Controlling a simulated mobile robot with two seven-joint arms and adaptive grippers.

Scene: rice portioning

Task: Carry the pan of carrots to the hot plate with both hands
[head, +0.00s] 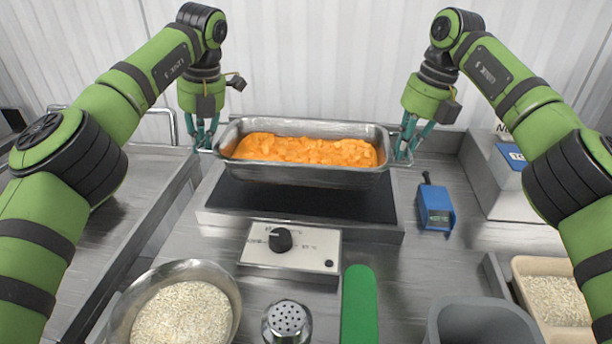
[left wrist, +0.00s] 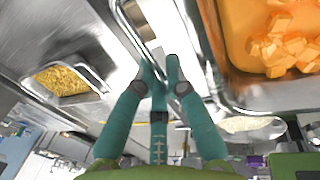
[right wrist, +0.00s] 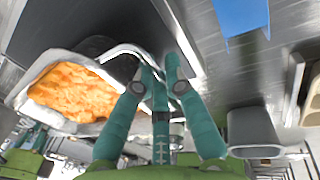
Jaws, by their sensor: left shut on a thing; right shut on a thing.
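A silver rectangular pan (head: 302,180) full of orange carrot pieces hangs level over the hot plate (head: 300,205), a dark plate with a knob panel (head: 290,245) in front. Whether the pan touches the plate is hard to tell. My left gripper (head: 205,145) is shut on the pan's left handle; its fingers meet around the handle in the left wrist view (left wrist: 160,75). My right gripper (head: 407,152) is shut on the right handle, also seen in the right wrist view (right wrist: 160,75). The carrots also show in both wrist views.
A grey bin (head: 480,322) and a beige rice container (head: 528,268) are at front right.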

